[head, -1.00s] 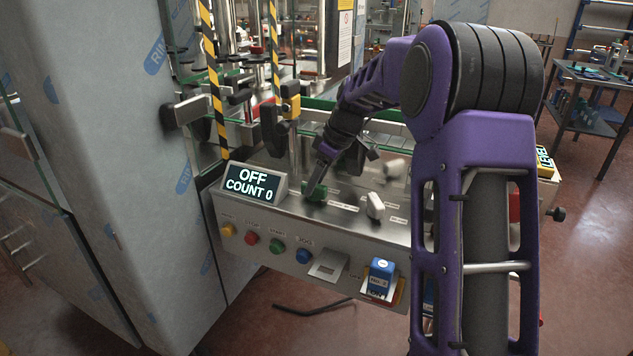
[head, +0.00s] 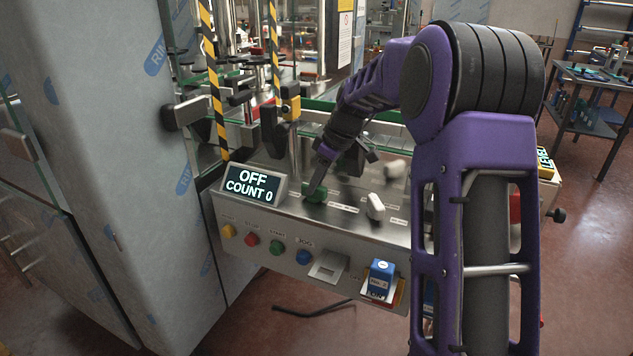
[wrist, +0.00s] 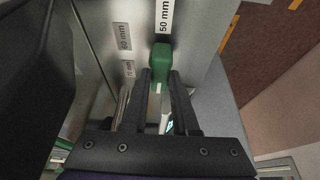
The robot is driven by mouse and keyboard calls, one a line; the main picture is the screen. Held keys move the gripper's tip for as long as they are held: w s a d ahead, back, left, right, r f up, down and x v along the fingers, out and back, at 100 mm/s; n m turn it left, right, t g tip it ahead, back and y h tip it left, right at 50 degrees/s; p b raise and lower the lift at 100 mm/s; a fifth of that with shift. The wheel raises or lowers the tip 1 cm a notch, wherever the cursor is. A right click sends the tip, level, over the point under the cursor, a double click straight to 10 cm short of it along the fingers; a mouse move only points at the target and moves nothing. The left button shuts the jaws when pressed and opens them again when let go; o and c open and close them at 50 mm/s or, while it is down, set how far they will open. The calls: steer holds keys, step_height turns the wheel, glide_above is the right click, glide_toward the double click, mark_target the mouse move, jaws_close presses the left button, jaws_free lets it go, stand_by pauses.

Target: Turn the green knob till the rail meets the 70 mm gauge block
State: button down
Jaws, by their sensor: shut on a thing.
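The green knob (head: 316,197) is on the sloped top of the metal control panel, right of the display. My gripper (head: 318,183) reaches down onto it from above. In the wrist view, the green knob (wrist: 161,58) sits between the two dark fingertips, and my gripper (wrist: 160,78) is shut on it. A "50 mm" label (wrist: 165,15) lies just beyond the knob, with a "60 mm" label (wrist: 123,36) to its left. A smaller label (wrist: 129,68) is hard to read. A green-edged rail (head: 318,103) runs behind the panel, partly hidden by my arm. I cannot make out the 70 mm gauge block.
The display (head: 253,185) reads "OFF, COUNT 0". A white knob (head: 375,207) stands right of the green one. Several coloured buttons (head: 277,247) and a blue block-like item (head: 381,274) are on the panel front. A film-wrapped cabinet (head: 105,150) fills the left.

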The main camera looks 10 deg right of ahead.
steer(key=m+t+h, duration=0.1)
steer(key=m, duration=0.4)
steer(key=shift+s+a, duration=0.1)
steer(key=shift+a, duration=0.05)
steer(key=m+h+p, duration=0.1)
steer(key=m, duration=0.1)
steer(key=m+h, duration=0.1)
steer(key=m, duration=0.2)
steer(key=shift+a+t+p, duration=0.1)
steer(key=shift+t+p, duration=0.25)
steer(key=shift+t, duration=0.05)
steer(key=shift+m, duration=0.3)
steer(key=c, duration=0.7)
jaws_free()
steer(key=v, duration=0.5)
steer(key=p+v, duration=0.1)
steer(key=v, duration=0.5)
steer(key=p+v, duration=0.1)
steer(key=v, duration=0.5)
steer(key=shift+a+r, duration=0.3)
steer(key=shift+a, duration=0.05)
